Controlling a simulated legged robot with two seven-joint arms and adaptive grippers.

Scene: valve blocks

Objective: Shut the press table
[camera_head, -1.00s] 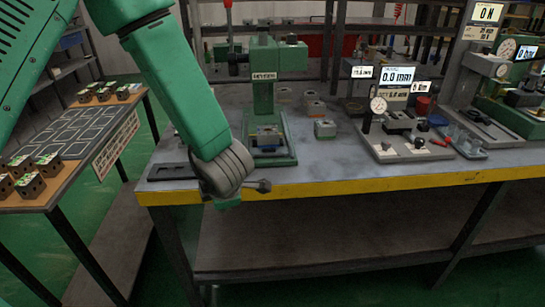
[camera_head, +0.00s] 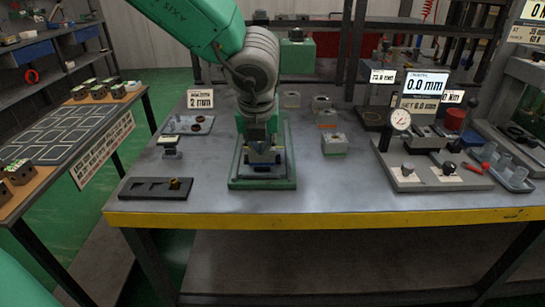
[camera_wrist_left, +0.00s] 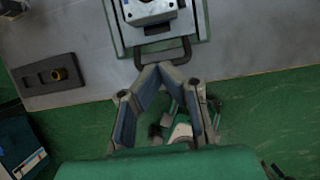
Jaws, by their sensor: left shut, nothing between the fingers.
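The press has a green base plate (camera_head: 240,183) on the workbench. In the left wrist view its plate (camera_wrist_left: 120,38) carries a pale block fixture (camera_wrist_left: 150,12), and a dark U-shaped handle (camera_wrist_left: 165,53) sticks out at its front edge. My left gripper (camera_head: 258,130) hangs over the press in the head view and hides its column. In the left wrist view the gripper (camera_wrist_left: 158,72) is shut and empty, its blue-padded fingers meeting in a V close to the handle. I cannot tell whether they touch it. My right gripper is not in view.
A black slotted tray (camera_head: 155,188) with a brass piece lies left of the press. Small blocks (camera_head: 334,145) stand to its right, with a dial gauge stand (camera_head: 400,120) beyond. A side table (camera_head: 70,130) with several blocks is at left. The bench's front strip is clear.

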